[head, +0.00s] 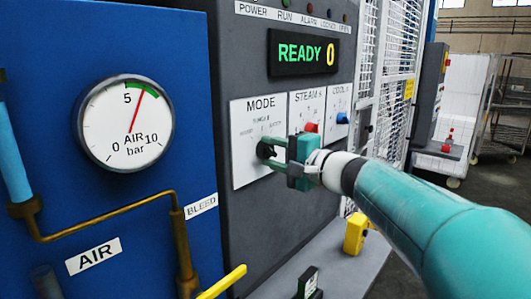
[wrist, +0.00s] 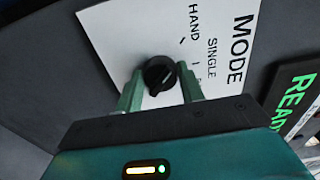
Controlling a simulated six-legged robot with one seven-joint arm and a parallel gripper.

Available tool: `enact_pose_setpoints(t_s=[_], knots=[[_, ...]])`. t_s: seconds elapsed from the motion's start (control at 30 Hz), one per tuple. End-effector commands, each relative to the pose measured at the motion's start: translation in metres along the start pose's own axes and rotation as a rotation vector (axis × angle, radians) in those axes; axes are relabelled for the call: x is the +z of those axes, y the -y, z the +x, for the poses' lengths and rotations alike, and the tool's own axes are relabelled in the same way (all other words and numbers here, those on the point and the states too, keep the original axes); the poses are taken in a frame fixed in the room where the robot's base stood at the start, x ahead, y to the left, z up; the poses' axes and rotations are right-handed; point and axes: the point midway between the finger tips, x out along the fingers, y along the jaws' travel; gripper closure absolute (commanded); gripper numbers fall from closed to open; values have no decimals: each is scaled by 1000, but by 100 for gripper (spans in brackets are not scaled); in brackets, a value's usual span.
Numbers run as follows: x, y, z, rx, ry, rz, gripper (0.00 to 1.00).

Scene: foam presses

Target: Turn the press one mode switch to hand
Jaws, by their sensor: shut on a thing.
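The mode switch is a round black knob (head: 265,150) on the white MODE plate (head: 251,173). In the wrist view the knob (wrist: 159,74) sits between the two green fingers of my gripper (wrist: 161,86), which is shut on it. The plate (wrist: 115,37) looks turned sideways there, with HAND and SINGLE marks readable; any further label is hidden or unreadable. I cannot clearly tell which mark the knob points to. In the head view my gripper (head: 278,150) reaches the plate from the right and partly covers the knob.
STEAM and COOL plates with a red knob (head: 311,127) and a blue knob (head: 342,118) stand close to the right. A READY 0 display (head: 303,53) is above. An air gauge (head: 125,124), brass pipe and yellow lever (head: 223,282) are left and below.

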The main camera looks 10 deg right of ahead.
Motion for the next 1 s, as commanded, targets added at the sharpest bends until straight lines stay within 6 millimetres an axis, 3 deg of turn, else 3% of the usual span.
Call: enact_pose_setpoints(t_s=[0.5,0.53,0.63,1.0], knots=[[0,0,0,1,0,-22,85],[0,0,0,1,0,-22,58],[0,0,0,0,0,-22,40],[0,0,-5,0,-1,-22,40]])
